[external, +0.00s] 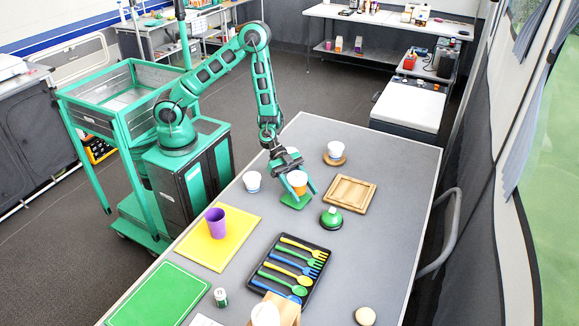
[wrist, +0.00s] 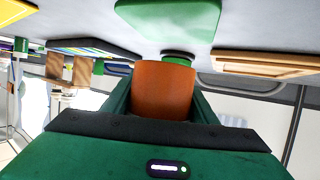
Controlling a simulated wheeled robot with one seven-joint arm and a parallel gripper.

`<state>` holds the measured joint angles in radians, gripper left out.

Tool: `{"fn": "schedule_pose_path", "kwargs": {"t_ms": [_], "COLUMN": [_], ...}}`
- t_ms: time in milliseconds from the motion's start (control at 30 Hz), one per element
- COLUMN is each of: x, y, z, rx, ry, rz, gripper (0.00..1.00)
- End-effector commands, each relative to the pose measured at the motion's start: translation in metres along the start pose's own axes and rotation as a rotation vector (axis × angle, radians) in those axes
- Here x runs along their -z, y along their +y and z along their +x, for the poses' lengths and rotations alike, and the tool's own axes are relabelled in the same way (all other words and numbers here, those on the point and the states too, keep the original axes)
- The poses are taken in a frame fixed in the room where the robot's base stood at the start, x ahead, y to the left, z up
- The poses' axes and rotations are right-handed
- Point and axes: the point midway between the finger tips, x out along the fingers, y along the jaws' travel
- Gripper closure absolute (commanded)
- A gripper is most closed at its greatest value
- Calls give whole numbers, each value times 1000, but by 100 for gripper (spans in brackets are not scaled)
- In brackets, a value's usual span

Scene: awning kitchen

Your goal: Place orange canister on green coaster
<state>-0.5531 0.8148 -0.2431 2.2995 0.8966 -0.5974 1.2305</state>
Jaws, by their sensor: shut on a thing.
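The orange canister (external: 298,187), with a pale top, is held between the fingers of my gripper (external: 292,178). In the wrist view the canister (wrist: 163,90) sits between the two green fingers, and my gripper (wrist: 160,105) is shut on it. The flat green square coaster (external: 296,201) lies on the grey table directly below the canister in the external view. In the wrist view, whose picture is upside down, the coaster (wrist: 168,18) shows at the top, with a visible gap between it and the canister. The canister partly hides the coaster in the external view.
A white cup (external: 252,181) stands left of my gripper. A green domed object (external: 331,218) and a wooden tray (external: 347,193) lie to the right. Another white cup on a round wooden coaster (external: 334,159) is behind. A black utensil tray (external: 320,250) lies in front.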

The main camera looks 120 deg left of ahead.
Motion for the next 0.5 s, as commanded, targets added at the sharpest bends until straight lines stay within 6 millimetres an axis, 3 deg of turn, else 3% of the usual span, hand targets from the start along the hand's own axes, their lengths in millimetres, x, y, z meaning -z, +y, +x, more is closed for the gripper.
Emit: {"fn": "schedule_pose_path", "kwargs": {"t_ms": [300, 500], "x": [-32, -35], "y": [0, -1], "z": [13, 14], "rx": [-1, 0], "ry": [-1, 0], "rz": [-4, 0], "gripper": [83, 83]}}
